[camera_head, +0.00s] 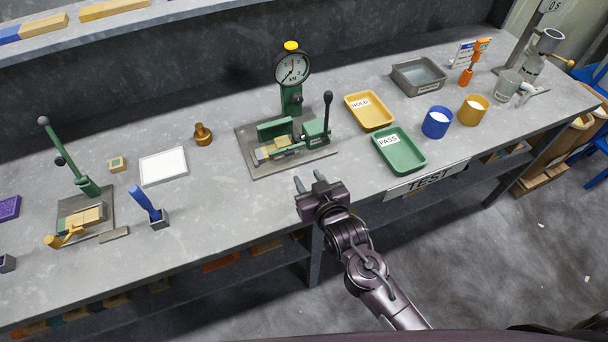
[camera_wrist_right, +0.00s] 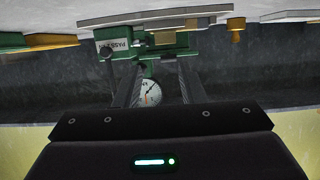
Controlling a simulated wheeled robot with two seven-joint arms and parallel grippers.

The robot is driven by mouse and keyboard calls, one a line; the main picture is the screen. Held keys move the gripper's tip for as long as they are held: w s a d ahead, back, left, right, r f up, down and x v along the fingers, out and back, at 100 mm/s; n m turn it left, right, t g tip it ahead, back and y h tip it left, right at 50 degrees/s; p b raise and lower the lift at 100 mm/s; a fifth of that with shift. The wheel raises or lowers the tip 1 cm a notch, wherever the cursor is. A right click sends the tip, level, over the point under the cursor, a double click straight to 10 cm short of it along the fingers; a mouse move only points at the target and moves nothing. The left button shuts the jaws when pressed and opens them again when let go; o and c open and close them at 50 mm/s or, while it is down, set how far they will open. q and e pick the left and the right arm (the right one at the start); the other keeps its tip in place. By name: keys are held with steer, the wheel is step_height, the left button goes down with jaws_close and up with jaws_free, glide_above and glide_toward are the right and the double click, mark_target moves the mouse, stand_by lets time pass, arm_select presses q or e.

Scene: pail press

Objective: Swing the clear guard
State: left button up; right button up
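The press with a round dial gauge (camera_head: 291,66) stands on a grey plate (camera_head: 256,170) at the middle of the bench. It has a green column, a green block (camera_head: 275,129) and an upright black-knobbed lever (camera_head: 327,105). I cannot make out a clear guard on it for certain. My right gripper (camera_head: 309,180) is open and empty, in front of the press and apart from it. In the right wrist view, which looks upside down, the gauge (camera_wrist_right: 149,93) shows between the parted fingers, with the green press parts (camera_wrist_right: 150,47) nearby. My left gripper is not in view.
To the right are a yellow HOLD tray (camera_head: 369,110), a green PASS tray (camera_head: 400,150), a blue cup (camera_head: 437,122) and an amber cup (camera_head: 473,109). To the left are a white pad (camera_head: 163,166), a brass knob (camera_head: 203,134) and a green lever device (camera_head: 86,187).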

mark_target(290, 154)
steer(key=shift+w+a+r+t+y, duration=0.3)
steer(key=shift+w+a+r+t, duration=0.15)
steer(key=shift+a, duration=0.2)
steer(key=b+x, duration=0.6)
steer(key=x, duration=0.1)
steer(key=shift+w+a+f, duration=0.15)
steer(key=shift+w+f, duration=0.1)
steer(key=shift+w+r, duration=0.15)
steer(key=shift+w, duration=0.05)
steer(key=shift+c, duration=0.5)
steer(key=c, duration=0.4)
steer(key=shift+r, duration=0.15)
steer(key=shift+c, duration=0.3)
